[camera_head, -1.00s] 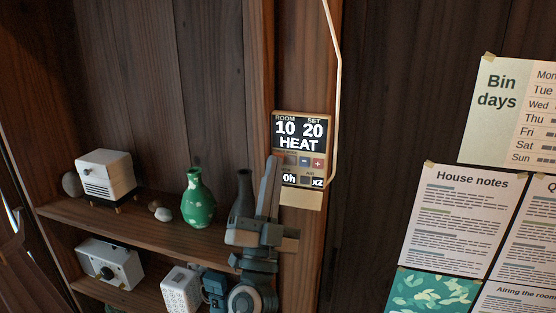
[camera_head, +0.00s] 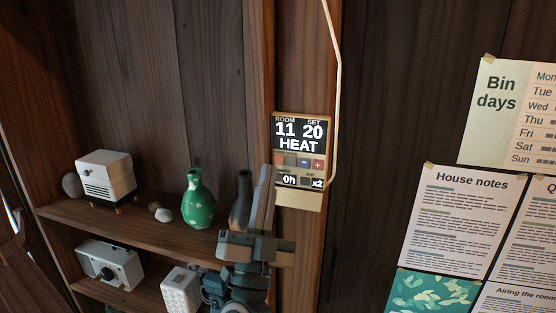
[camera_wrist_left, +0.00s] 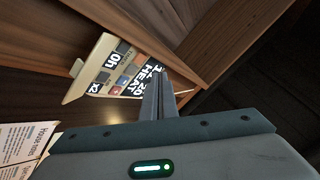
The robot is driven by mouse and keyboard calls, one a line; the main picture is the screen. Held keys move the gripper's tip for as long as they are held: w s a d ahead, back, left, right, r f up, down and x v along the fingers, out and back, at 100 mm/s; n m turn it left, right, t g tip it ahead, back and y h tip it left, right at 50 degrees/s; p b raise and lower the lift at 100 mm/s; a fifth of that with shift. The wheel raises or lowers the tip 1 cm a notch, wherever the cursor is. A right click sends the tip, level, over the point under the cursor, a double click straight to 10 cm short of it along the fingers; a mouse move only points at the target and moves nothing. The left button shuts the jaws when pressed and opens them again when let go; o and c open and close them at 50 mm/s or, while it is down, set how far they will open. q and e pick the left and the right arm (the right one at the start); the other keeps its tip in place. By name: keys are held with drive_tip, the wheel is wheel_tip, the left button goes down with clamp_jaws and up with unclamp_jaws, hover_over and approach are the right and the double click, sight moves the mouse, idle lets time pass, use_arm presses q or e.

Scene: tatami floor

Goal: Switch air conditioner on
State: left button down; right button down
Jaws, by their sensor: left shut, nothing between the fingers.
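The wall control panel (camera_head: 301,150) is fixed to the wooden post. Its screen reads ROOM 11, SET 20, HEAT, with 0h and x2 lower down. Small buttons sit under the main screen, including a blue minus and a red plus. The panel also shows in the left wrist view (camera_wrist_left: 120,72), tilted. My left gripper (camera_head: 267,172) is shut and empty, its tips just left of the panel's lower half and apart from the plus button. In the left wrist view the shut fingers (camera_wrist_left: 158,76) point up beside the panel's screen. My right gripper is out of view.
Shelves at left hold a white box-shaped device (camera_head: 105,178), a green vase (camera_head: 198,200), a dark bottle (camera_head: 241,200) partly behind my arm, and a white radio (camera_head: 110,265). A pale cable (camera_head: 337,90) runs down beside the panel. Papers, including House notes (camera_head: 465,215), hang at right.

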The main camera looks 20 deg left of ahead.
use_arm(q)
drive_tip(key=shift+s, duration=1.75)
